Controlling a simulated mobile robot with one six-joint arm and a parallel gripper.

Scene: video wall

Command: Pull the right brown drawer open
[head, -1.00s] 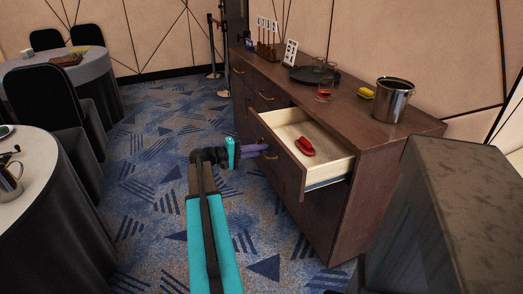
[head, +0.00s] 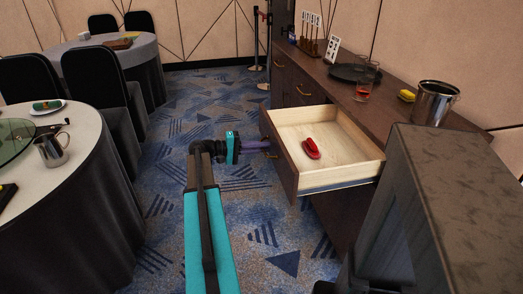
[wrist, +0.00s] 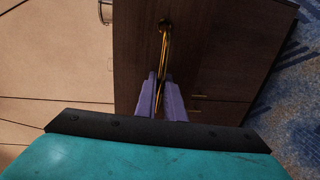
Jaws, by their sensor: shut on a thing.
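The right brown drawer (head: 287,165) stands well out from the dark brown sideboard. Its pale wooden inside shows, and a red object (head: 311,148) lies in it. My gripper (head: 270,145) is at the drawer's front. In the wrist view, the purple fingers of my gripper (wrist: 160,98) are shut on the drawer's brass handle (wrist: 165,45), one finger on each side of it. The fingertips on the handle are small and partly hidden in the head view.
The sideboard top (head: 385,98) bears a black tray (head: 354,73), glasses, a yellow item (head: 407,96) and a metal bucket (head: 434,103). A round table (head: 80,165) with a metal jug (head: 52,150) stands at the left. Carpet between them is clear.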

